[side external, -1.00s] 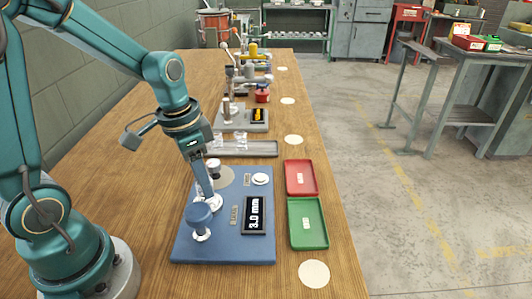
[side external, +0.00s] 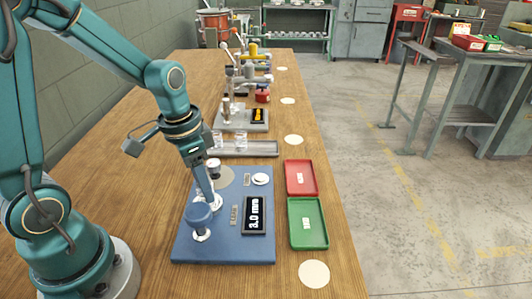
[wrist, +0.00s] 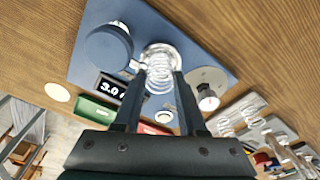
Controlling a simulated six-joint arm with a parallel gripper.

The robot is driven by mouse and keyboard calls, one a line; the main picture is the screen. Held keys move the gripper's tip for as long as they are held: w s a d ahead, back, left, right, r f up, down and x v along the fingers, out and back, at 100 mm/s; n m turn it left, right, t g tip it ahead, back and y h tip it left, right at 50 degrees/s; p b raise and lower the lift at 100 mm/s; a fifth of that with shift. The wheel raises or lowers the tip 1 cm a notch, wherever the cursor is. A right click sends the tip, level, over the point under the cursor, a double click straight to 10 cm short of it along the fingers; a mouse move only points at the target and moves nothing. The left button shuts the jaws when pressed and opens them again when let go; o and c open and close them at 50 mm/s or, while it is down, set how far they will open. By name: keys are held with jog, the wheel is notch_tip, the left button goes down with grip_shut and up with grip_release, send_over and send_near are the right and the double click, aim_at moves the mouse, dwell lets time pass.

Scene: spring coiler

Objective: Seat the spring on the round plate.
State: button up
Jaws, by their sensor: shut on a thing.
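My gripper (wrist: 160,78) is shut on a clear-looking wire spring (wrist: 158,84), held between the two fingertips in the wrist view. The round plate (wrist: 170,50) is pale and shows around the spring's far end. The spring is over or at the plate; I cannot tell whether it touches it. In the side view my gripper (side external: 210,196) points down, slightly tilted, at the plate (side external: 217,204), and its fingers mostly hide the spring. The plate sits on the blue base (side external: 257,247).
A blue knob (side external: 199,214) stands close to the gripper. The base also bears a 3.0 mm display (side external: 254,215), a white button (side external: 261,179) and a grey disc (side external: 226,177) with a post. Red (side external: 301,178) and green (side external: 308,224) trays lie right. A tray of springs (side external: 262,148) lies behind.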

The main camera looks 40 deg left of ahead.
jog(key=o, duration=1.4)
jog(key=shift+r, duration=4.4)
